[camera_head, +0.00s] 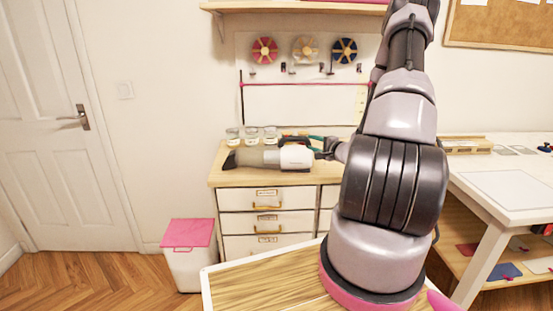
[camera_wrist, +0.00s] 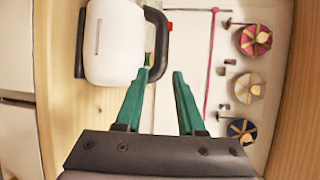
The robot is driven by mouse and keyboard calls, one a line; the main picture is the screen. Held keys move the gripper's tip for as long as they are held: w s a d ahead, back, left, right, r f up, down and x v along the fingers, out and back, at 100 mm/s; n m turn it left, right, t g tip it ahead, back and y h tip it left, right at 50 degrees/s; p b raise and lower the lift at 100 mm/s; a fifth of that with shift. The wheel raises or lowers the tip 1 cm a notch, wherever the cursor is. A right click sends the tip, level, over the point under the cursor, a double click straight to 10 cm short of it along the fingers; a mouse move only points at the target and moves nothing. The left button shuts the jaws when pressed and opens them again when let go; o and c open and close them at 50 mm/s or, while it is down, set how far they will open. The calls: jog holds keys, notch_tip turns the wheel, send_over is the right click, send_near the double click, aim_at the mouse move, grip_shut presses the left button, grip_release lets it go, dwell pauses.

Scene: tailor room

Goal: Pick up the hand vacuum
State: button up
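In the head view my gripper (camera_head: 316,145) is just right of the vacuum, partly hidden by my arm.
Several glass jars (camera_head: 251,134) stand behind the vacuum. The drawer cabinet (camera_head: 228,176) stands against the wall, below spools (camera_head: 264,50) on a pegboard. A pink-lidded bin (camera_head: 188,234) is at left. A white table (camera_head: 510,190) is at right. A wooden surface (camera_head: 265,285) is in front.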

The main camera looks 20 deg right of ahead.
aim_at(302, 139)
jog(key=x, duration=0.9)
grip_shut()
jog(key=shift+r, duration=0.15)
dwell(1.1)
